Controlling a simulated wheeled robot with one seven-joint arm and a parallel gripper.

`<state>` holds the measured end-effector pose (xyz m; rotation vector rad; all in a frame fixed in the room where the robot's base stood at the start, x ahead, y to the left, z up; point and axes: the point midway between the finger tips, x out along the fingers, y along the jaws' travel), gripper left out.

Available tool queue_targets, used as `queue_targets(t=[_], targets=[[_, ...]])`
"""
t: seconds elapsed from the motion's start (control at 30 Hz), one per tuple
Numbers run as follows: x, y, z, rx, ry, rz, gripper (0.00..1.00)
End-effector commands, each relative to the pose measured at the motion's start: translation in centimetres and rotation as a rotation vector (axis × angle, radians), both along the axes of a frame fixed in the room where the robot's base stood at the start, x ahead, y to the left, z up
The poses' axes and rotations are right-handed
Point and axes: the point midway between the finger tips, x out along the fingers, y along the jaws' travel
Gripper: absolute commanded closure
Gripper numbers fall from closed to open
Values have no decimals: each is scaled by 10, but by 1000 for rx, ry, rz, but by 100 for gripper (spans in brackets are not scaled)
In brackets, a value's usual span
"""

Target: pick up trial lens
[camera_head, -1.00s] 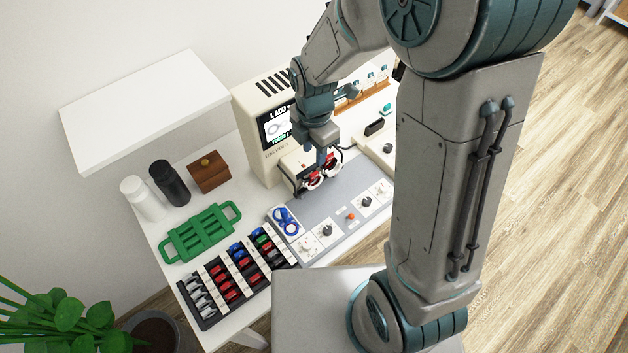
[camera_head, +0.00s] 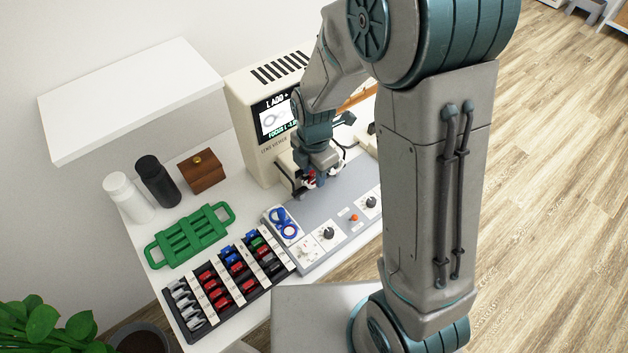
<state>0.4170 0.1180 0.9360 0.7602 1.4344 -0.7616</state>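A trial lens case (camera_head: 187,328) stands at the table's front left, with several red, blue, green, black and grey-tabbed trial lenses (camera_head: 222,303) in its rows. My gripper (camera_head: 309,187) is at the front of the cream lens device (camera_head: 262,150), over the grey panel. A bit of red and white shows by its fingers, and I cannot tell whether it is held. The fingers are small and partly hidden, so their opening is unclear. A blue ring-shaped item (camera_head: 284,224) lies on a white pad between the case and the gripper.
A green rack with handles (camera_head: 190,236), a white bottle (camera_head: 127,197), a black bottle (camera_head: 157,181) and a brown wooden box (camera_head: 202,171) stand at the table's left. A white shelf (camera_head: 135,100) juts above them. Knobs (camera_head: 327,234) stand on the grey panel.

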Motion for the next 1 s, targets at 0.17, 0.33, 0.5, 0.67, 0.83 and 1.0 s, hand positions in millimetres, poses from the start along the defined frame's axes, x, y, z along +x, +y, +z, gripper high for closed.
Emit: queue_targets(t=[0.17,0.33,0.5,0.67,0.83,1.0], targets=[[0,0,-1,1,-1,0,66],[0,0,-1,1,-1,-1,97],[0,0,-1,1,-1,-1,100],[0,0,-1,1,-1,-1,100],[0,0,5,1,-1,-1,100],[1,-1,21,1,-3,-2,100]])
